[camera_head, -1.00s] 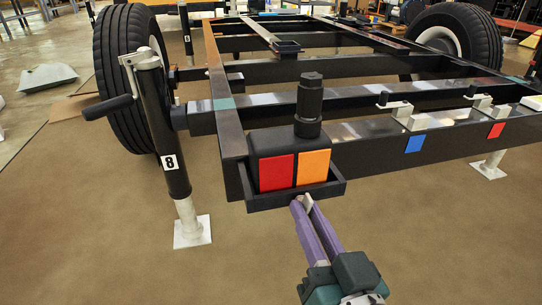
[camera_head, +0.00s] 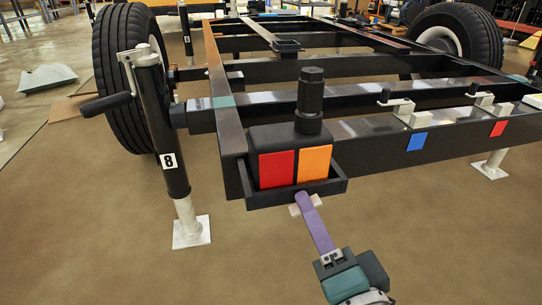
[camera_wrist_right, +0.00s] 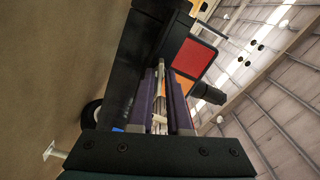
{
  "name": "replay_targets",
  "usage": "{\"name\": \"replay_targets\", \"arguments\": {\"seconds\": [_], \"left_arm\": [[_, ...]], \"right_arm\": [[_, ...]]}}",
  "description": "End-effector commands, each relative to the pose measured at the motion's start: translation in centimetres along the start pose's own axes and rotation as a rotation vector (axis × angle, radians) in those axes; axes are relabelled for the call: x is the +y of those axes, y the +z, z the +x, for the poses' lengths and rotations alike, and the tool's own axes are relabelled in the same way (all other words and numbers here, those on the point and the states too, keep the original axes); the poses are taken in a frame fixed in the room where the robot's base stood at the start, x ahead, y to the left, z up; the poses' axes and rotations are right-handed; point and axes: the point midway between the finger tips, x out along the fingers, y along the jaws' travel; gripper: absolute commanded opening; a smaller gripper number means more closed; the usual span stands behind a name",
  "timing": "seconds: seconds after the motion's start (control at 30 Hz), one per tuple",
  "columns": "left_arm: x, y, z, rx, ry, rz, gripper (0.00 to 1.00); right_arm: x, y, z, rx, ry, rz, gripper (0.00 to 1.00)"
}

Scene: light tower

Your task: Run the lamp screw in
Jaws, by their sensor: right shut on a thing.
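The tail lamp, a dark block with a red panel and an orange panel (camera_head: 314,166), sits in a black tray-like bracket (camera_head: 270,200) at the near corner of the trailer frame. The lamp screw (camera_head: 294,210) shows as a pale winged piece at the bracket's front underside. My right gripper (camera_head: 307,203) reaches up from below and is shut on the screw, whose wings stick out on both sides of the purple finger. In the right wrist view the pale screw (camera_wrist_right: 160,75) is between the two purple fingers. My left gripper is out of view.
A black jack post marked 8 (camera_head: 168,150) with a crank handle stands left of the lamp, near a large tyre (camera_head: 118,75). A black cylinder (camera_head: 309,100) rises behind the lamp. The floor in front is clear.

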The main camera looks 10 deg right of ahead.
Motion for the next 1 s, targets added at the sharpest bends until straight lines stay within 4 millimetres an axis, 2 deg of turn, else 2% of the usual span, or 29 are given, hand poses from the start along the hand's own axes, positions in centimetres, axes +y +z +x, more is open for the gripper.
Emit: {"name": "replay_targets", "arguments": {"seconds": [1.0], "left_arm": [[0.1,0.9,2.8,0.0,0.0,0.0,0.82]], "right_arm": [[-0.2,0.0,0.0,-0.002,-0.011,0.968,0.0]]}}
